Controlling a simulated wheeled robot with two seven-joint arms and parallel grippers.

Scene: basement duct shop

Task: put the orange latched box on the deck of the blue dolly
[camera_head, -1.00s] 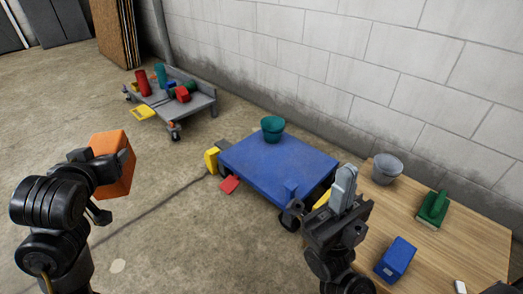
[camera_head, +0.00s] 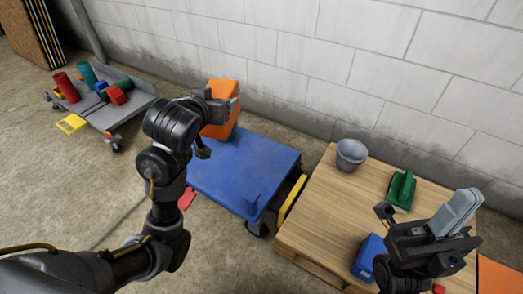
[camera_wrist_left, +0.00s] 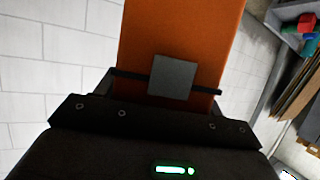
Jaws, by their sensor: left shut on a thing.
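The orange latched box (camera_head: 225,91) is held up by my left gripper (camera_head: 207,108), which is shut on it. In the head view the box appears over the far left part of the blue dolly (camera_head: 243,168); how high it is above the deck I cannot tell. The box fills the upper middle of the left wrist view (camera_wrist_left: 200,35), with a grey square on its face.
A wooden table (camera_head: 322,215) stands right of the dolly, with a grey bucket (camera_head: 351,154), a green brush (camera_head: 401,188) and a blue box (camera_head: 368,256). A grey cart (camera_head: 128,110) with coloured items stands at the left. The near dolly deck is mostly clear. A block wall runs behind.

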